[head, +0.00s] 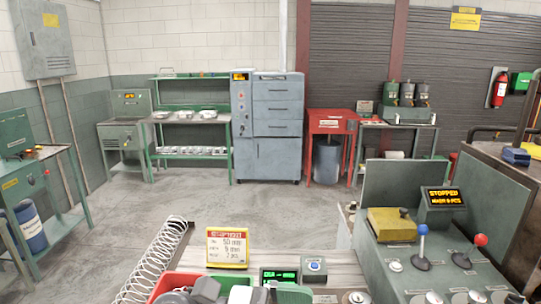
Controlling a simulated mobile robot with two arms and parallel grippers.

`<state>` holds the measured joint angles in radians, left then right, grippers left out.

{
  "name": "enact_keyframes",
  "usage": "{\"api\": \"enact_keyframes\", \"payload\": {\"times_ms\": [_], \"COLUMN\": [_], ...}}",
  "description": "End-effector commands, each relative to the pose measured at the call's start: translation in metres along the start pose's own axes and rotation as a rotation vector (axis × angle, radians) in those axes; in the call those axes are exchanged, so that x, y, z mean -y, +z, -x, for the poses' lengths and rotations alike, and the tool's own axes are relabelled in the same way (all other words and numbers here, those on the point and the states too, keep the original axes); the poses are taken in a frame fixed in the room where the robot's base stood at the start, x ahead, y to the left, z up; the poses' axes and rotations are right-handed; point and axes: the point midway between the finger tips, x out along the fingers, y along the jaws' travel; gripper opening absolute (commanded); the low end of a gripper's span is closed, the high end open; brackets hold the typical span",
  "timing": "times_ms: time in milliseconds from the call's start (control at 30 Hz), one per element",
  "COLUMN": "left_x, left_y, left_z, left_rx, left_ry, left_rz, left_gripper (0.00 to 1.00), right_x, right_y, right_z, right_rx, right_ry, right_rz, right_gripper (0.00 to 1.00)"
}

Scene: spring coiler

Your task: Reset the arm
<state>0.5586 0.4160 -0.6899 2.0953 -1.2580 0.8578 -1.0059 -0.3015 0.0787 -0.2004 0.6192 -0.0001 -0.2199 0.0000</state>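Grey blocky shapes (205,290) show at the bottom edge, over a red tray (160,284). They may be part of my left gripper or things lying in the tray; I cannot tell which. No fingertips can be made out, so its opening does not show. My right gripper is not in view. A coiled wire spring (152,260) slants along the left side of the bench. The control console (395,262) at the right carries a blue-knobbed lever (422,245) and a red-knobbed lever (472,250). Its display (443,198) reads STOPPED.
A yellow-framed sign (227,248) and a green-lit display (280,276) stand on the near bench. A yellow block (392,224) sits on the console. Beyond lies open concrete floor (270,205). A green shelf bench (190,118), grey cabinet (278,130) and red stand (328,122) line the back.

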Motion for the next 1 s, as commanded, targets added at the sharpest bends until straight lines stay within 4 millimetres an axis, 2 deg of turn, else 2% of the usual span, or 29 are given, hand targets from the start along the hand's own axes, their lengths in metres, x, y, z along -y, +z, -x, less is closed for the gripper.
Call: {"api": "enact_keyframes", "payload": {"times_ms": [33,133,200,267,367,467,567,600,700,733,800,900,1000], "left_x": [-0.005,-0.024,-0.038,-0.049,-0.059,-0.054,-0.030,-0.014,0.029,0.042,0.071,0.108,0.143], "left_y": [0.014,0.035,0.039,0.033,0.007,-0.036,-0.090,-0.112,-0.158,-0.169,-0.189,-0.208,-0.221], "left_z": [0.004,0.025,0.051,0.076,0.122,0.167,0.204,0.215,0.232,0.235,0.239,0.240,0.238], "left_rx": [0.152,0.444,0.643,0.812,1.089,1.360,1.626,1.729,1.951,-1.953,-1.831,-1.688,-1.567], "left_ry": [0.092,0.276,0.404,0.513,0.698,0.889,1.097,1.186,1.396,-1.417,-1.370,-1.321,-1.281], "left_rz": [0.131,0.405,0.605,0.781,1.078,1.368,1.644,1.747,1.952,-1.947,-1.810,-1.647,-1.505], "left_gripper": [1.00,1.00,1.00,1.00,1.00,1.00,1.00,1.00,1.00,1.00,1.00,1.00,1.00], "right_x": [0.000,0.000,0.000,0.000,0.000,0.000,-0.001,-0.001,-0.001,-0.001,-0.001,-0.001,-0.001], "right_y": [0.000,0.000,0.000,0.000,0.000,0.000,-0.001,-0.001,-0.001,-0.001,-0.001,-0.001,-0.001], "right_z": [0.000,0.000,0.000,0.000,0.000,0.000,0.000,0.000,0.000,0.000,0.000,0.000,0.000], "right_rx": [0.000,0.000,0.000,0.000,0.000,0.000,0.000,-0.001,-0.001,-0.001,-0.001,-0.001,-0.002], "right_ry": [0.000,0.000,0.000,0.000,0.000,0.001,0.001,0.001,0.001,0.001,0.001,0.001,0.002], "right_rz": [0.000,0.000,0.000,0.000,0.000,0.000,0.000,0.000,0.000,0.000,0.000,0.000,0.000], "right_gripper": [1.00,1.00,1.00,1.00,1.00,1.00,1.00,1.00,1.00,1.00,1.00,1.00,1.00]}}
